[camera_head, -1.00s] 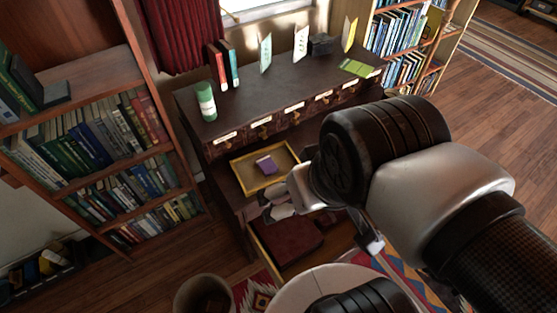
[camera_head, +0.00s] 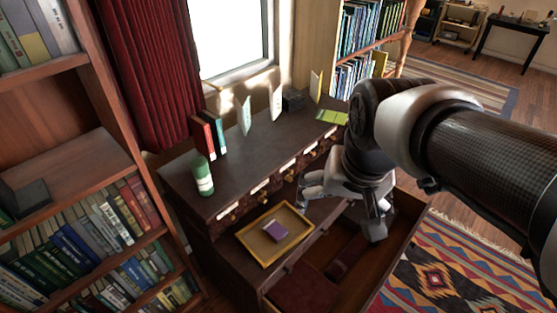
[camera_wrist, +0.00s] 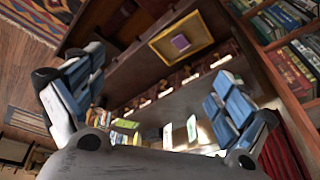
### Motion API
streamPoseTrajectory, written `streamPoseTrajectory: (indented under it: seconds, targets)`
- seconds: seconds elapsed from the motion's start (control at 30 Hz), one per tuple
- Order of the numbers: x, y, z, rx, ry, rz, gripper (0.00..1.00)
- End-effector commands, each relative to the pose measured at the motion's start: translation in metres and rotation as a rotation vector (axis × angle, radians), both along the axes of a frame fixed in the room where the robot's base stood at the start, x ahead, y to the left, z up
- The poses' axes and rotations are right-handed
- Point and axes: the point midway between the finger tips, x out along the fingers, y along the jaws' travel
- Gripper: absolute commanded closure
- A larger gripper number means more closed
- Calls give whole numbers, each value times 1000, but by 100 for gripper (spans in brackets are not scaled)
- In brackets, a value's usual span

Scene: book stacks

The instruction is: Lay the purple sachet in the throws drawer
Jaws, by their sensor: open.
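The purple sachet (camera_head: 274,230) lies in a shallow yellow-rimmed tray (camera_head: 249,252) on the ledge of the dark cabinet. The wrist view also shows the sachet (camera_wrist: 180,41) in the tray (camera_wrist: 160,62). A large drawer (camera_head: 405,232) stands pulled out below the ledge, with a dark red folded thing (camera_head: 305,290) inside; no label is readable on it. My gripper (camera_head: 340,208) is open and empty, to the right of the tray, over the ledge and open drawer. In the wrist view its fingers (camera_wrist: 155,80) are spread wide apart, with the sachet beyond them.
The cabinet top (camera_head: 235,160) holds a green-and-white bottle (camera_head: 203,178), upright books (camera_head: 207,136), standing cards and a green flat item (camera_head: 331,117). Small labelled drawers line its front. A bookcase (camera_head: 120,225) stands close on the left. A patterned rug (camera_head: 440,270) lies at right.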

Motion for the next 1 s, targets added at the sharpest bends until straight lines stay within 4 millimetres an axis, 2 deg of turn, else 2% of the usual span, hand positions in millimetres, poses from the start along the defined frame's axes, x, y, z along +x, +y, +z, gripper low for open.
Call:
streamPoseTrajectory:
  seconds: [0.03,0.17,0.27,0.47,0.57,0.7,0.9,1.0]
  targets:
    - [16,4,-2,8,18,-19,6]
    - [61,14,-12,30,58,-89,6]
    - [97,24,-26,46,90,-150,6]
    - [161,47,-73,69,152,-268,6]
    - [189,59,-104,76,182,-328,6]
    - [220,77,-156,81,225,-413,6]
    - [246,98,-234,80,273,-524,6]
    - [252,105,-263,80,289,-564,6]
